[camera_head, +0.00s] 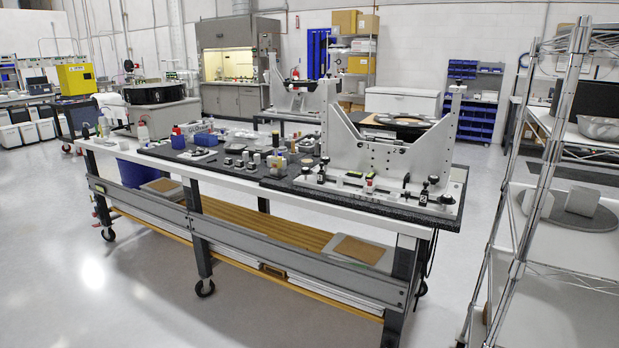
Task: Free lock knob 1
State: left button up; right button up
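The mirror fixture (377,150) stands at the right end of the workbench, with two tall light-grey uprights and a grey base plate. A round mirror-like part (405,121) sits between the uprights. Several small black knobs show along the base's front, among them one at the left (321,176) and one at the right front corner (423,197). They are too small for me to read a number, so I cannot tell which is lock knob 1 or how it is set. Neither of my grippers is in view.
The long wheeled workbench (250,190) carries small parts and bottles on a black mat (262,182). A wire shelf rack (545,170) stands close at the right. The grey floor (130,290) in front of the bench is clear.

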aim_at(304, 172)
jog(key=i, duration=0.25)
jog(key=i+j, duration=0.7)
jog(key=i, duration=0.15)
jog(key=j+u, duration=0.05)
